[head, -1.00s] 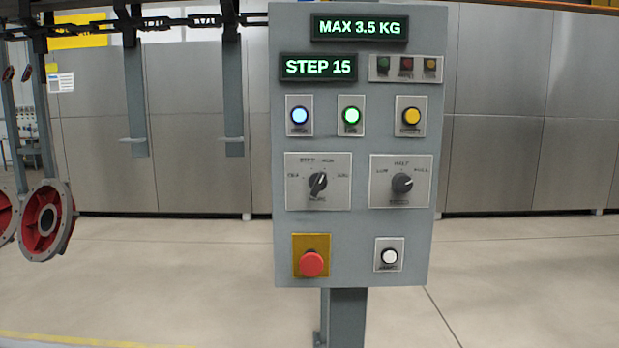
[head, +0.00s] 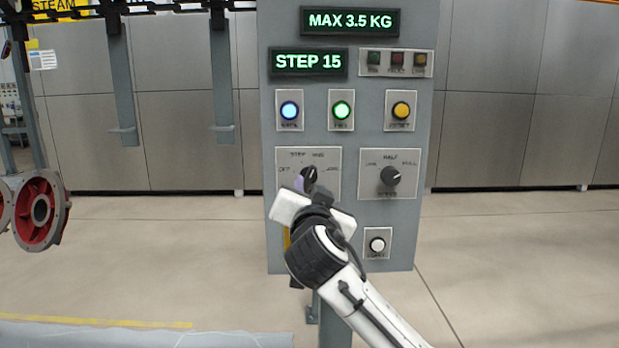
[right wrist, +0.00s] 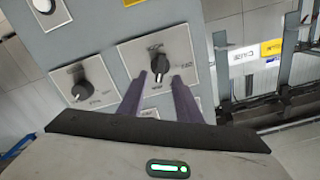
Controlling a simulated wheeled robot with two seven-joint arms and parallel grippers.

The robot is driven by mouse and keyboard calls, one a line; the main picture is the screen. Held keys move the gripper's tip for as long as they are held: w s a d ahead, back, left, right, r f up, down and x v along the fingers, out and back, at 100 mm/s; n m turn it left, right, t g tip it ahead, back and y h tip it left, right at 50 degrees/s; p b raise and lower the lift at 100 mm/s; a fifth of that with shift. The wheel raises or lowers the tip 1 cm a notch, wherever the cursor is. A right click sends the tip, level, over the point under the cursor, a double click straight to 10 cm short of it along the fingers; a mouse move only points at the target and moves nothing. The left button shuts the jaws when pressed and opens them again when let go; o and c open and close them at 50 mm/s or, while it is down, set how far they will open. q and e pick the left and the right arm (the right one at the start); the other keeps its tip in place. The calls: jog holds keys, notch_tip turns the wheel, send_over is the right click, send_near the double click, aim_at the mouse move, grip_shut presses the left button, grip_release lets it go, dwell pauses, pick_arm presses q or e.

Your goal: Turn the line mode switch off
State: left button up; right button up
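The line mode switch (head: 308,174) is a black rotary knob on a light plate, left of centre on the grey control panel (head: 350,234). Its plate has labels around it, OFF at the left. My right gripper (head: 305,184) is in front of this knob and covers the plate's lower part. In the right wrist view, where the panel looks turned over, the knob (right wrist: 156,62) lies just beyond and between the two purple fingertips (right wrist: 159,77). The fingers are open and apart; I cannot tell whether they touch the knob. My left gripper is not in view.
A second knob (head: 390,176) sits to the right, with a white button (head: 377,245) below it. Blue (head: 289,110), green (head: 341,110) and yellow (head: 401,110) buttons are above. My right arm mostly hides the emergency stop. Red wheel-like parts (head: 40,210) hang at left.

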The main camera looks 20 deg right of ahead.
aim_at(310, 179)
jog(key=p+x, duration=0.1)
jog(key=x, duration=0.4)
jog(key=shift+w+d, duration=0.1)
jog(key=shift+w, duration=0.25)
jog(key=shift+c, duration=0.2)
grip_shut()
